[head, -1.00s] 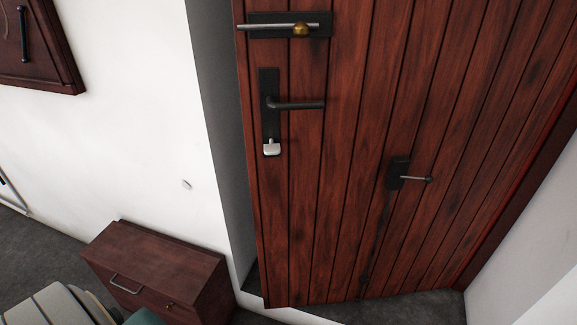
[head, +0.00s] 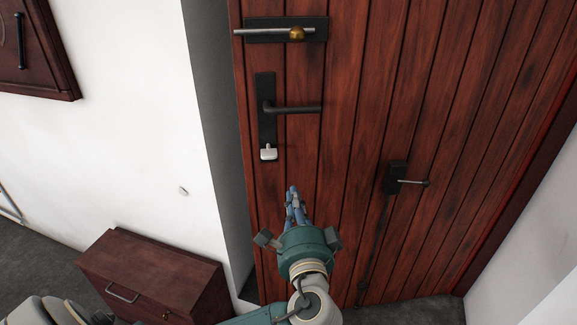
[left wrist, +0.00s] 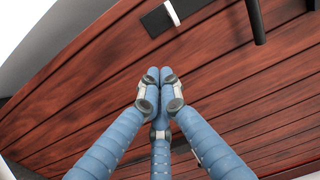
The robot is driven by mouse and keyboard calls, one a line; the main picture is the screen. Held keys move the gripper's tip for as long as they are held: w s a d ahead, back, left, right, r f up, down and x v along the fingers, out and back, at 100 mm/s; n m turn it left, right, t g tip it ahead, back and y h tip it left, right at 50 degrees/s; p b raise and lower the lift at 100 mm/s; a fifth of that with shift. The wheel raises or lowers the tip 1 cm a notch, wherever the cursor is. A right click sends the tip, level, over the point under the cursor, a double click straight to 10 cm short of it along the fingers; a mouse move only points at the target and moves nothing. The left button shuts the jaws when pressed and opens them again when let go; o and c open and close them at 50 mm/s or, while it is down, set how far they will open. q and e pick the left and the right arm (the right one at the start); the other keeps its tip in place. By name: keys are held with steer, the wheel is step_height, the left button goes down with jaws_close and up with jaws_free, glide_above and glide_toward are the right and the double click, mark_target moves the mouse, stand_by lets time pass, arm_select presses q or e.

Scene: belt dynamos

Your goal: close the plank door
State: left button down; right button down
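The plank door (head: 350,150) is dark red wood and fills the right half of the head view. Its left edge stands beside the grey reveal of the doorway; the door looks slightly ajar. It bears a bolt with a brass knob (head: 296,33), a black lever handle (head: 290,108) and a white key-like turn piece (head: 268,153). My left gripper (head: 292,192) is in front of the door, below the handle. In the left wrist view its blue fingers (left wrist: 159,74) meet at the tips, with nothing seen between them. I cannot tell whether they touch the planks. My right gripper is out of view.
A dark red cabinet (head: 158,280) with a metal handle stands at the lower left against the white wall (head: 125,140). A wooden panel (head: 35,50) hangs at the upper left. A smaller lever (head: 410,181) projects from the door at right. Grey floor shows below.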

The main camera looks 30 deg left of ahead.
mark_target(287, 160)
arm_select(q)
steer(key=p+x, duration=0.3)
steer(key=x, duration=0.8)
steer(key=shift+w+a, duration=0.15)
steer(key=shift+w+a+f+p, duration=0.1)
steer(key=shift+w+a+p, duration=0.25)
steer(key=shift+w, duration=0.05)
